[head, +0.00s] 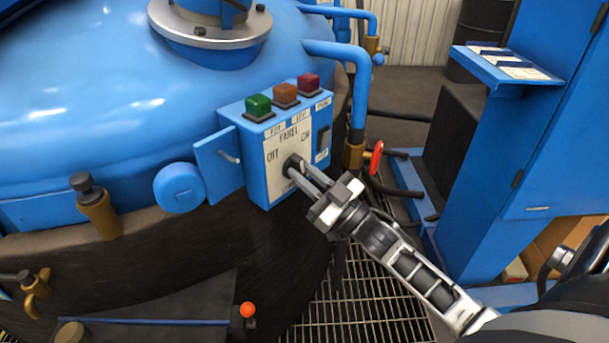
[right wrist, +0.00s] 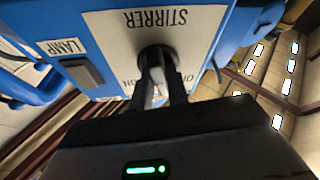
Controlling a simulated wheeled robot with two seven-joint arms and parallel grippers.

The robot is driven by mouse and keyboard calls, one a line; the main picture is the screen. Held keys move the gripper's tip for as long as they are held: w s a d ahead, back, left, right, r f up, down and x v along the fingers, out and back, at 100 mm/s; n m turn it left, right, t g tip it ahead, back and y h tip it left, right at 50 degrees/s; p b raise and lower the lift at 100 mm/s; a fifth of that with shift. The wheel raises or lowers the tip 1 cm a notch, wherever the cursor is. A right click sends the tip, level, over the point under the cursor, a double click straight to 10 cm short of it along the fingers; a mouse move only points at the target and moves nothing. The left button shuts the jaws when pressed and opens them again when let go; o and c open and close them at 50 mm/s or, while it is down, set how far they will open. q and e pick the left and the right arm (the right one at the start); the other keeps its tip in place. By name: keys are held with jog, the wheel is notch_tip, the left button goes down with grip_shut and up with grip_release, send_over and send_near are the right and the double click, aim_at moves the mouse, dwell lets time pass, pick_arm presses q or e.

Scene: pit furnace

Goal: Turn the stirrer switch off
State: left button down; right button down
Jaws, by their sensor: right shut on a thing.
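The stirrer switch (head: 292,162) is a dark rotary knob on the white front plate of a blue control box (head: 256,172). OFF is printed to its upper left and ON to its upper right. My right gripper (head: 299,172) reaches in from the lower right and is shut on the knob. In the right wrist view, the plate is upside down with the word STIRRER, and the gripper's fingers (right wrist: 160,82) close around the dark knob (right wrist: 156,57). The fingers hide much of the knob, so I cannot tell which way it points. My left gripper is not in view.
Green (head: 258,107), orange (head: 285,94) and red (head: 308,83) buttons top the box. A lamp switch (head: 323,138) is on its side. A red valve handle (head: 376,158) stands close right. The large blue vessel (head: 90,90) fills the left; grating (head: 350,310) lies below.

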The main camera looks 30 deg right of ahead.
jog(key=n+g+y, duration=0.1)
jog(key=n, duration=0.2)
jog(key=n+g+y, duration=0.1)
jog(key=n, duration=0.2)
jog(key=n+g+y, duration=0.1)
jog(key=n, duration=0.2)
jog(key=shift+d+y, duration=0.1)
jog(key=shift+y, duration=0.3)
jog(key=c, duration=1.4)
grip_release()
jog(key=shift+o, duration=0.2)
jog(key=shift+s, duration=0.1)
jog(key=b+v, duration=0.1)
jog(key=v, duration=1.4)
jog(key=shift+s+d, duration=0.25)
jog(key=shift+s, duration=0.1)
jog(key=shift+a+h, duration=0.1)
jog(key=shift+h, duration=0.2)
